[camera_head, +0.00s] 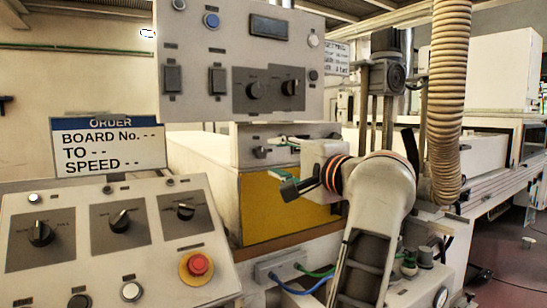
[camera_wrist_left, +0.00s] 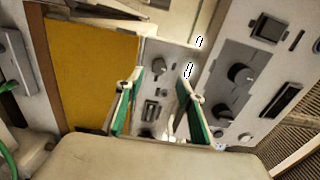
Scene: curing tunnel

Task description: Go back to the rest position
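My left gripper (camera_head: 281,164) is in the middle of the head view, in front of a yellow panel (camera_head: 270,215) on the machine. Its two fingers with green pads are spread apart, with nothing seen between them. In the left wrist view the gripper (camera_wrist_left: 160,76) also shows open, its fingers pointing at a grey switch plate (camera_wrist_left: 153,108) with a knob. The gap between fingers and plate is hard to judge. The yellow panel is at the left there. My right gripper is in neither view.
A control box (camera_head: 240,60) hangs above and left of the gripper. A sloping console (camera_head: 115,245) with knobs and a red button (camera_head: 199,264) stands at lower left, behind it an order sign (camera_head: 108,146). A ribbed hose (camera_head: 449,100) hangs at right. Blue cable (camera_head: 305,290) runs below.

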